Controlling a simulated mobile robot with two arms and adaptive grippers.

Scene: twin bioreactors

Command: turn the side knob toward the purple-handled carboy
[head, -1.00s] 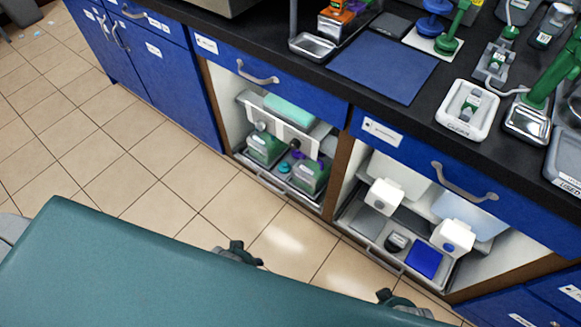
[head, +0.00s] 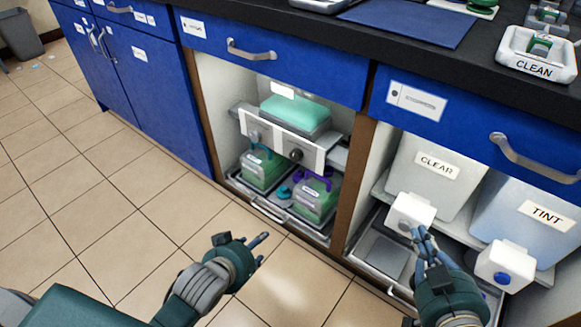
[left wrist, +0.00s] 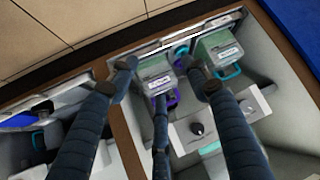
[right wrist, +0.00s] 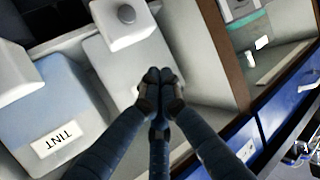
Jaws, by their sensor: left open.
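I cannot tell which is the side knob. Below stand a green carboy with a purple handle (head: 314,201) on the right and one with a teal handle (head: 259,174) on the left. In the left wrist view the purple-handled carboy (left wrist: 154,76) shows between my fingers. My left gripper (head: 262,249) is open and empty, in front of the bay. My right gripper (head: 422,238) is shut and empty, in front of the right bay.
The right bay holds a CLEAR tank (head: 427,187) and a TINT tank (head: 528,232), with white spouts in front. A brown divider (head: 352,183) separates the bays. The counter (head: 350,45) overhangs above.

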